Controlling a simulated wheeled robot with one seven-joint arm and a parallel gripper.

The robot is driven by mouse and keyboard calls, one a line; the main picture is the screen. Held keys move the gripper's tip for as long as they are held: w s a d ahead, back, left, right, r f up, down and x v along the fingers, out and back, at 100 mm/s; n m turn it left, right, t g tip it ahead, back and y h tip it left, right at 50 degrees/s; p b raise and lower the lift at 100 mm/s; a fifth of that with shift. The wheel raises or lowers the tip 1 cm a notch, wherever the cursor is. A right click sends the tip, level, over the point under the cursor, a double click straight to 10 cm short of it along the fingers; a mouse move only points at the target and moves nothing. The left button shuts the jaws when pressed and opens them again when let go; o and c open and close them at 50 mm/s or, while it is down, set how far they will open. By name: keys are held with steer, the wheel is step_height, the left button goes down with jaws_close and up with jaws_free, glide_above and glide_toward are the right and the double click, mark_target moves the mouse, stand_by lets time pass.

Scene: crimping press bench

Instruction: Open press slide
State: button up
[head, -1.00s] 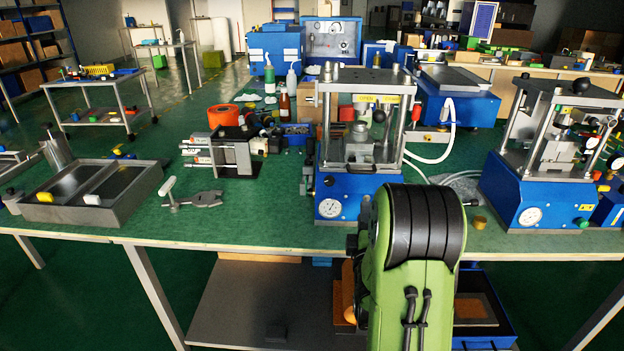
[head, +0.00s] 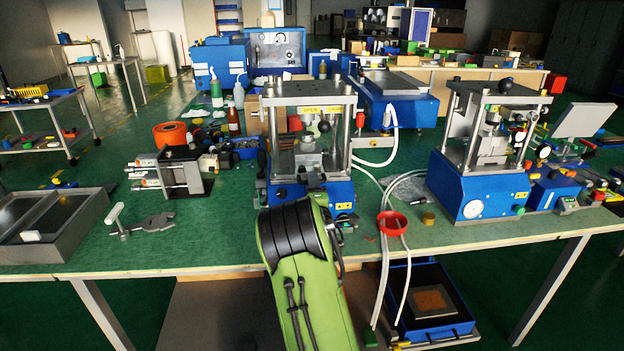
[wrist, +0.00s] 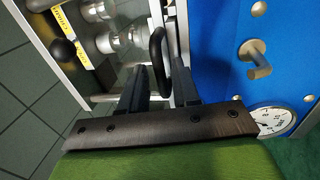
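The middle press (head: 292,193) has a blue base, metal columns and yellow labels, and stands near the table's front edge. In the wrist view its blue face (wrist: 225,25) shows at the right with a metal knob (wrist: 254,58) and a round gauge (wrist: 272,120). A black loop handle (wrist: 158,45) stands by the slide opening. My gripper (wrist: 157,75) is open, its two dark fingers apart on either side of the handle's lower part. Contact with the handle cannot be told. In the head view my arm hides the gripper and the press's lower front. The slide looks closed.
A second blue press (head: 480,190) stands to the right. White hoses with a red ring (head: 392,222) hang over the table edge between them. A clamp-like tool (head: 150,224) and grey tray (head: 60,238) lie to the left.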

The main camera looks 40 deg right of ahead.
steer(key=shift+x, duration=0.75)
steer(key=shift+c, duration=0.3)
jaws_close()
steer(key=shift+f, duration=0.1)
